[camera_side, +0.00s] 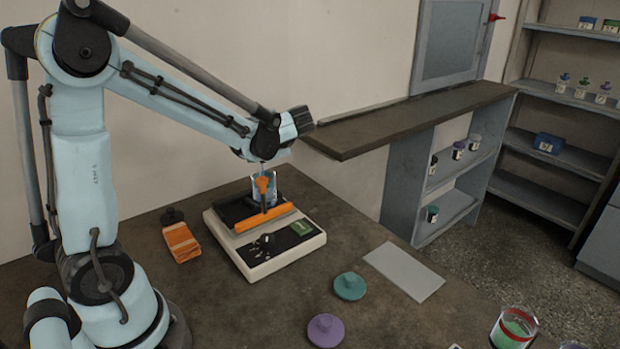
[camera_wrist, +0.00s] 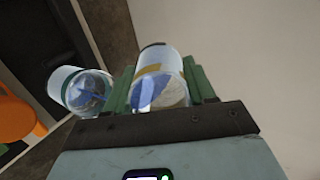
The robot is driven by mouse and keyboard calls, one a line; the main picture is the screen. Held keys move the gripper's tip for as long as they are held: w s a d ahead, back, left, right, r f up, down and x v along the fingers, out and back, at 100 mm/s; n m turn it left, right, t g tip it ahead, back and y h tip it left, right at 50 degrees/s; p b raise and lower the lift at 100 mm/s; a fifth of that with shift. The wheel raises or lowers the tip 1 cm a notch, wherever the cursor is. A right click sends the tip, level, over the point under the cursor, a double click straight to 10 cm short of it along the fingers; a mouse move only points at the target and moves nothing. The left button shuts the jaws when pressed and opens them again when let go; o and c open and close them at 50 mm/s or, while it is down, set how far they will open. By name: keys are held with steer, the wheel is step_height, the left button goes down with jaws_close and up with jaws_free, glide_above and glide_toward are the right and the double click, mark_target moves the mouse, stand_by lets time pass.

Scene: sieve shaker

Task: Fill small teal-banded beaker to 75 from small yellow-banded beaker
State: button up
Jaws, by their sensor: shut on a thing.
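My gripper (camera_wrist: 160,84) is shut on the small yellow-banded beaker (camera_wrist: 165,65), with a green finger on each side of it in the wrist view. This beaker is clear, lies tilted in the view and has blue material inside. The small teal-banded beaker (camera_wrist: 72,82) is close beside it on the left, apart from the fingers, with some blue material in it. In the side view a clear beaker with blue (camera_side: 258,200), apparently the teal-banded one, stands on the white device (camera_side: 262,262) below my wrist. My fingers and the held beaker are not clearly visible there.
The device carries an orange bar (camera_side: 264,219) and an upright orange part by the beaker. Teal (camera_side: 349,286) and purple (camera_side: 325,330) lids, a grey plate (camera_side: 403,271) and a red-rimmed container (camera_side: 514,330) occupy the right.

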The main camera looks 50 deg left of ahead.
steer(key=shift+f+y, duration=0.25)
steer(key=shift+y, duration=0.15)
stand_by(1.1)
steer(key=shift+s+a+r+h, duration=0.1)
steer(key=shift+r+h, duration=0.5)
steer(key=shift+h, duration=0.3)
steer(key=shift+f+h, duration=0.4)
steer(key=shift+h, duration=0.5)
steer(key=shift+a+r+h, duration=0.25)
steer(key=shift+r+h, duration=0.2)
steer(key=shift+h, duration=0.25)
steer(key=a+f+h, duration=0.5)
steer(key=f+h, duration=0.2)
steer(key=f, duration=0.1)
steer(key=shift+a+t+h, duration=0.2)
steer(key=shift+t+h, duration=0.1)
steer(key=shift+t, duration=0.1)
steer(key=shift+s+f, duration=0.1)
steer(key=shift+s, duration=0.05)
